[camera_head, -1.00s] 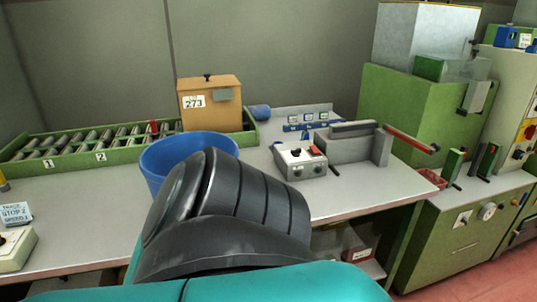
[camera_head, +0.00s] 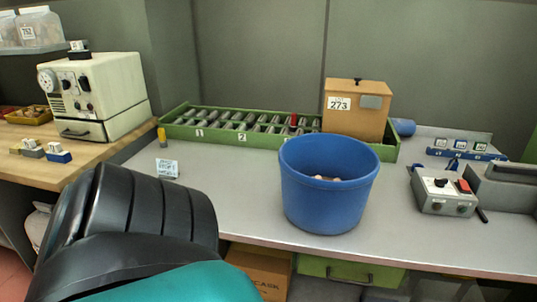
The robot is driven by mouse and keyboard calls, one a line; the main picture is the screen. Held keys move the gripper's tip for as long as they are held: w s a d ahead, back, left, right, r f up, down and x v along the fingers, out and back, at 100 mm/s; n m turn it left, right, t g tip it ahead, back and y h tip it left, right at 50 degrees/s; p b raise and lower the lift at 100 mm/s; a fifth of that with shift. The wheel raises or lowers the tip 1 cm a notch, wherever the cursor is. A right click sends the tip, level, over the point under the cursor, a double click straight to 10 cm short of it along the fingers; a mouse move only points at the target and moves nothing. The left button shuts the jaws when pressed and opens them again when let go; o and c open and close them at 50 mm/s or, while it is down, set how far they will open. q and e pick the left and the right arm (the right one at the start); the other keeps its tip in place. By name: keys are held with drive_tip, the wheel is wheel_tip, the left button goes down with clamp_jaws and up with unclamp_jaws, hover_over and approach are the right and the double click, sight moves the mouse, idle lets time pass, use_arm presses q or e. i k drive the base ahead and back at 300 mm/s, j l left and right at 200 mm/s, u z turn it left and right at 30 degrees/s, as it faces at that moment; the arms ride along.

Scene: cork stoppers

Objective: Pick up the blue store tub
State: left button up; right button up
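The blue store tub (camera_head: 325,195) stands upright on the grey worktop, right of the middle of the head view. It is a round, open-topped tub, and a few pale, cork-coloured pieces (camera_head: 325,178) show inside it. A black and teal part of one of my arms fills the lower left of the view, to the left of the tub and apart from it in the picture. Neither gripper's fingers show.
A wooden box marked 273 (camera_head: 352,115) and a green roller tray (camera_head: 235,128) stand behind the tub. A control box (camera_head: 443,192) is to the right. A cream machine (camera_head: 95,95) stands at the left.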

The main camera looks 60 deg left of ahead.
sight(328, 179)
drive_tip(key=u, duration=1.45)
